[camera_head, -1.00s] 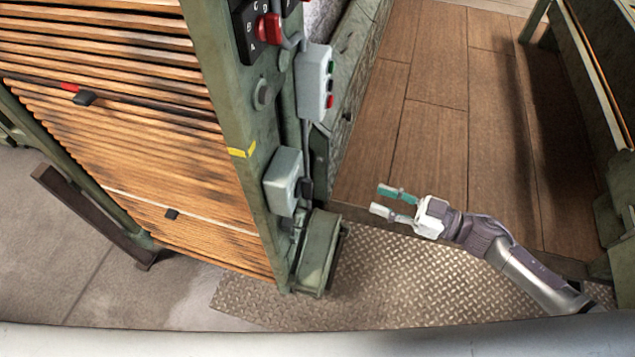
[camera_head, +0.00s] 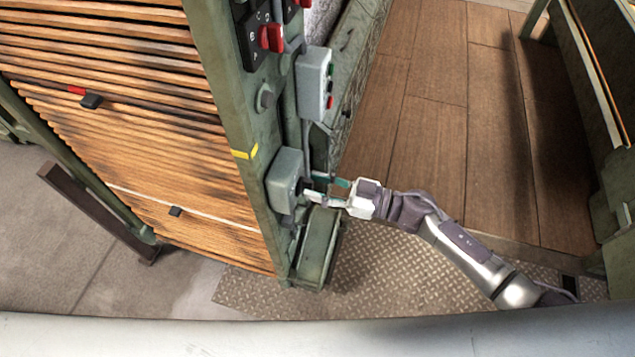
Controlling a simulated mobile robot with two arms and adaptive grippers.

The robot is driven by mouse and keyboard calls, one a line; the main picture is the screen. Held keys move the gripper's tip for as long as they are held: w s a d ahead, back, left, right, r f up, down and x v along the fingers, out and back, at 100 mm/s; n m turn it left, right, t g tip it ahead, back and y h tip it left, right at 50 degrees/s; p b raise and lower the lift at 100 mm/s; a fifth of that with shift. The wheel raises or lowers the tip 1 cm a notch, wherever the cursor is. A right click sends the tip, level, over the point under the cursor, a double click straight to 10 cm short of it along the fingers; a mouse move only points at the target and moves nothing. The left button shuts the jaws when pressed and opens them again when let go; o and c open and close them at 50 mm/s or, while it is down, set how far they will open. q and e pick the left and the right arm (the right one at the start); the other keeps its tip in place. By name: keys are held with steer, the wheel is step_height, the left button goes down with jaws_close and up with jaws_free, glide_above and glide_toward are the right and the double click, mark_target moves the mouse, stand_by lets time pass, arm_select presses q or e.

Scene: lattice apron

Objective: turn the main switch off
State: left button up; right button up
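A grey switch box (camera_head: 284,179) is fixed low on the green post. It looks like the main switch, though no label shows. Its small dark knob (camera_head: 302,187) is on its right side and partly hidden by my fingertips. My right gripper (camera_head: 314,188) comes in from the right with its fingers pointing left at the knob. Its two fingers are apart, with the fingertips at the knob; I cannot tell whether they touch it. The knob's setting is too small to read. My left gripper is not in view.
Above on the green post (camera_head: 233,100) are a grey button box (camera_head: 313,82) with green and red buttons and a red-handled lettered selector (camera_head: 270,38). Wooden slats (camera_head: 130,130) fill the left. A green block (camera_head: 318,248) stands below the gripper. The wooden floor (camera_head: 430,120) is clear.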

steer(key=shift+a, duration=0.2)
jaws_close()
